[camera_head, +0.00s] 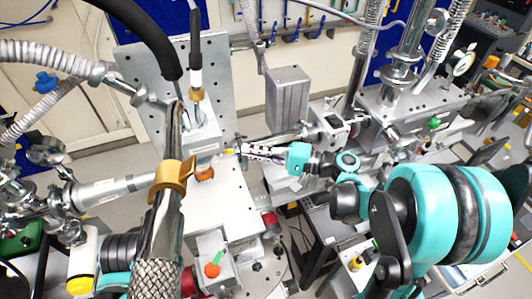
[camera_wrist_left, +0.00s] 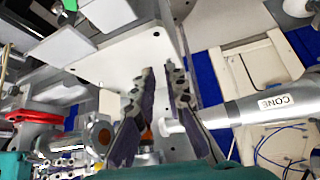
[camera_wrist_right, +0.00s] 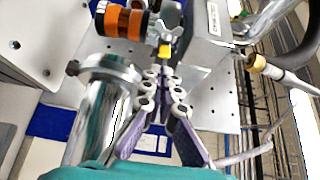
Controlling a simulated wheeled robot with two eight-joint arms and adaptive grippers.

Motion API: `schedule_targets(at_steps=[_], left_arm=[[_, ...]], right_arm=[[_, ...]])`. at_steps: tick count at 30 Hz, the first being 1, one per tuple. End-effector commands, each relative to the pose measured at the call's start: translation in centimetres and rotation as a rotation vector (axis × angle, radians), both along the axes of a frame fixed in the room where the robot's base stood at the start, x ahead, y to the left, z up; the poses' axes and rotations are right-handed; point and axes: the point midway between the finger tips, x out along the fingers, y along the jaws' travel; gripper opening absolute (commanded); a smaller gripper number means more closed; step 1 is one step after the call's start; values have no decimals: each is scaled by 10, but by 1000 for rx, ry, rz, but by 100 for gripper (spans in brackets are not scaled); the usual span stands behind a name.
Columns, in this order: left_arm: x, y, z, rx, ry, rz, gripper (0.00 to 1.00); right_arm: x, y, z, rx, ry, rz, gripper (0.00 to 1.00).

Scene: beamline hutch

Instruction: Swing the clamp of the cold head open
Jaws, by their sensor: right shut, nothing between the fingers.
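The cold head is a grey box (camera_head: 196,138) against an upright plate, with an orange ring (camera_head: 205,172) below it. In the right wrist view the box (camera_wrist_right: 208,48) has a partly readable label, beside an orange and black cylinder (camera_wrist_right: 125,22). A small metal clamp (camera_wrist_right: 166,34) with a yellow tip (camera_wrist_right: 165,51) sits between them. My right gripper (camera_head: 240,151) is shut and empty, its fingertips (camera_wrist_right: 163,72) just short of the yellow tip; contact is unclear. My left gripper (camera_wrist_left: 160,70) is open and empty; its fingers are not clear in the head view.
A chrome line with a brass collar (camera_head: 172,180) crosses the head view's foreground. A tube labelled CONE (camera_wrist_left: 270,104) lies right of my left fingers. A white plate (camera_head: 225,205) lies below the cold head. A grey post (camera_head: 287,95) stands behind my right gripper.

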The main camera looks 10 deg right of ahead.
Motion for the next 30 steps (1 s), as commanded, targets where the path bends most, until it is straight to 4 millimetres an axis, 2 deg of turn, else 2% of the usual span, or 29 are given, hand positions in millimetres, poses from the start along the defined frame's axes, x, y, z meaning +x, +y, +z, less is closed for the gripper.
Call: schedule_targets(at_steps=[3, 8, 23, 30], left_arm=[[0, 0, 0, 0, 0, 0, 12], [0, 0, 0, 0, 0, 0, 12], [0, 0, 0, 0, 0, 0, 12], [0, 0, -2, 0, 0, 0, 12]], right_arm=[[7, 18, 0, 0, 1, 3, 0], [13, 30, 0, -1, 1, 1, 0], [13, 33, 0, -1, 1, -7, 0], [1, 40, 0, 0, 1, -70, 0]])
